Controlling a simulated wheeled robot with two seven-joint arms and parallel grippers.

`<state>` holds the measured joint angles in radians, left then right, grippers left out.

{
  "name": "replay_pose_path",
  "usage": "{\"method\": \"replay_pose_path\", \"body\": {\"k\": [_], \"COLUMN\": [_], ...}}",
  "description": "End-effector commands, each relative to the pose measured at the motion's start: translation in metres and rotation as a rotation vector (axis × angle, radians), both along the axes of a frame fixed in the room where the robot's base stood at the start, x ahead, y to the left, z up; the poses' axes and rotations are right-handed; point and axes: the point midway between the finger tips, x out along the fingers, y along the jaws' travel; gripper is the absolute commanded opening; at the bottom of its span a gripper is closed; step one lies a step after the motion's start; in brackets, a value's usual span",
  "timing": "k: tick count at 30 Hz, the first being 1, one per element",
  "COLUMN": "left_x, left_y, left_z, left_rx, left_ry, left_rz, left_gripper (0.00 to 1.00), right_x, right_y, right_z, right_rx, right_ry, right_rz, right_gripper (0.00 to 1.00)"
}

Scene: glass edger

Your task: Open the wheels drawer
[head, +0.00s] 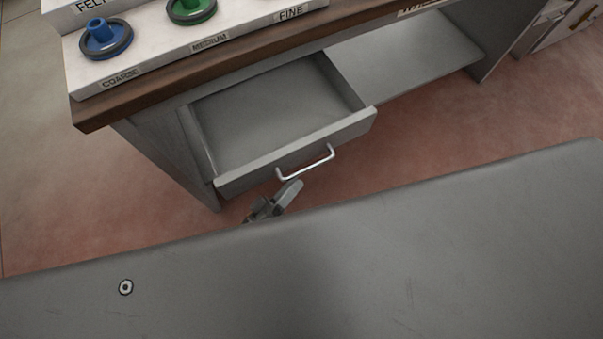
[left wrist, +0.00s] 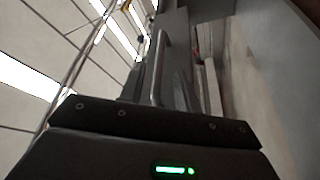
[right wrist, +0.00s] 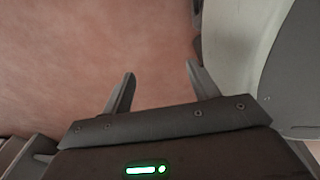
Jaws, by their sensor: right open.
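The wheels drawer (head: 290,150) is pulled well out from under the bench at the left. Its inside is bare grey and I see nothing in it. Its silver bar handle (head: 306,163) is on the front panel. My left gripper (head: 286,196) is just below the left end of the handle, close to it. In the left wrist view the handle (left wrist: 159,65) rises in front of the gripper, between the finger areas; whether they touch it I cannot tell. My right gripper (right wrist: 160,85) is open and empty above the reddish floor, hidden in the head view.
The wooden bench top (head: 150,107) carries a rack (head: 150,72) with a blue wheel (head: 106,38) marked COARSE and a green wheel (head: 191,9) marked MEDIUM. An open shelf (head: 410,55) is right of the drawer. Reddish floor (head: 470,120) is clear.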

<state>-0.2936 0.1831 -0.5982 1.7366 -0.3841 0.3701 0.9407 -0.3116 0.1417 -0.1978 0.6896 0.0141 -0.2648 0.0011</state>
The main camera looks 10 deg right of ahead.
Motion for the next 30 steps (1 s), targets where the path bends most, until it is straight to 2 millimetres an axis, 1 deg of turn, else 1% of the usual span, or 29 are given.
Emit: {"method": "replay_pose_path", "body": {"k": [1, 6, 10, 14, 22, 30], "left_x": [-0.007, -0.022, -0.029, -0.032, -0.032, -0.032], "left_y": [0.009, 0.032, 0.043, 0.047, 0.047, 0.047], "left_z": [-0.004, -0.010, -0.012, -0.012, -0.012, -0.012], "left_rx": [0.004, 0.001, 0.001, -0.001, -0.001, -0.001], "left_ry": [0.002, 0.002, 0.001, 0.000, 0.000, 0.000], "left_rz": [-0.001, -0.001, -0.002, -0.002, -0.002, -0.002], "left_gripper": [0.33, 0.33, 0.33, 0.33, 0.33, 0.33], "right_x": [0.000, 0.005, 0.012, 0.012, 0.012, 0.014], "right_y": [-0.001, -0.003, -0.003, -0.003, -0.001, 0.008], "right_z": [-0.002, -0.002, 0.000, 0.001, 0.001, 0.000], "right_rx": [-0.002, -0.006, -0.006, -0.007, -0.003, 0.007], "right_ry": [0.001, 0.002, -0.006, -0.001, -0.004, -0.006], "right_rz": [0.001, 0.001, 0.003, 0.001, 0.001, -0.003], "right_gripper": [0.60, 0.60, 0.60, 0.60, 0.60, 0.60]}}
